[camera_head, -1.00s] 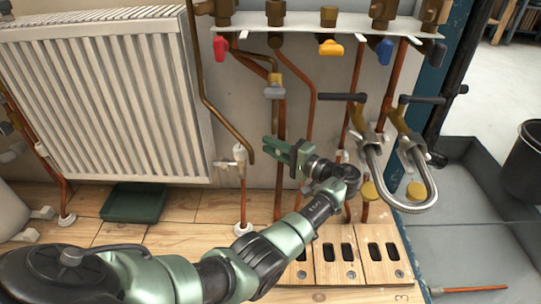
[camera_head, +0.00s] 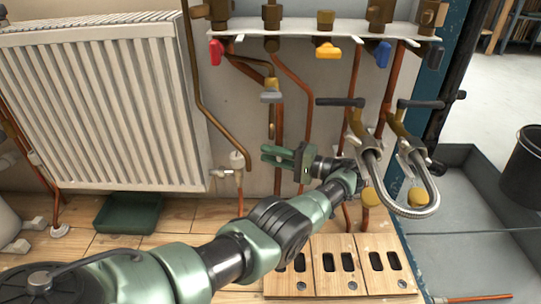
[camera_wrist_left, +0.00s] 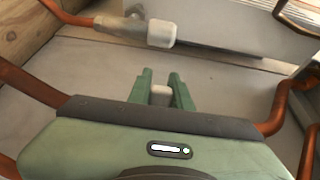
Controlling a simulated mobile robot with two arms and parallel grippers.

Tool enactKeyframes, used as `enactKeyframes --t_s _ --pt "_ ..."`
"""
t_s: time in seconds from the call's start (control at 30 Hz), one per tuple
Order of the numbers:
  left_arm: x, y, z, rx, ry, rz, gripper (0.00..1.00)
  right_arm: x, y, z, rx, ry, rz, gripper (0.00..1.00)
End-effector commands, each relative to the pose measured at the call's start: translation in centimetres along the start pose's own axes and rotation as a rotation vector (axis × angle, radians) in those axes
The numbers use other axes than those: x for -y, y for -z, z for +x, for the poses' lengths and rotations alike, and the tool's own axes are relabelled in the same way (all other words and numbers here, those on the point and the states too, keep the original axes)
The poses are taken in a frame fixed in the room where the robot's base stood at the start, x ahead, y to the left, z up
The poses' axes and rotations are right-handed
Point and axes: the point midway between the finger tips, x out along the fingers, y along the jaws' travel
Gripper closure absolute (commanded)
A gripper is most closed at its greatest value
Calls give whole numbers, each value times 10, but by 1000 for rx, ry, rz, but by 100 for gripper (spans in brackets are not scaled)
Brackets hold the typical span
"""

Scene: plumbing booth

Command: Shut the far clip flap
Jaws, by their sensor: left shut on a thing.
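My left gripper (camera_head: 272,156) reaches in front of the back wall, near the vertical copper pipes, with its fingers pointing left. In the left wrist view, its two green fingers (camera_wrist_left: 159,84) are close together around a small pale piece (camera_wrist_left: 160,96). I cannot tell for sure whether this piece is the far clip flap. In the head view the fingers and hand hide what lies behind them, and no clip flap can be made out clearly. My right gripper is not in view.
A white radiator (camera_head: 105,105) stands left, with a white-capped valve (camera_head: 238,160) near the fingers; the cap shows in the left wrist view (camera_wrist_left: 160,33). A braided hose (camera_head: 415,209) hangs right. Valves with coloured handles line the shelf (camera_head: 300,29) above. A green tray (camera_head: 130,213) lies below the radiator.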

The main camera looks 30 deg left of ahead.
Motion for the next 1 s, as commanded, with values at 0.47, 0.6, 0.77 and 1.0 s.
enactKeyframes --t_s 0.47,0.6,0.77,1.0 --pt "-1 0 1 4 0 1 63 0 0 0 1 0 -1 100" --pt "-1 0 1 3 0 1 58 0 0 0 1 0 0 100" --pt "0 0 0 2 0 0 58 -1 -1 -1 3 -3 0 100" --pt "-1 0 1 -15 -1 -1 58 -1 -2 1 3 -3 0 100"
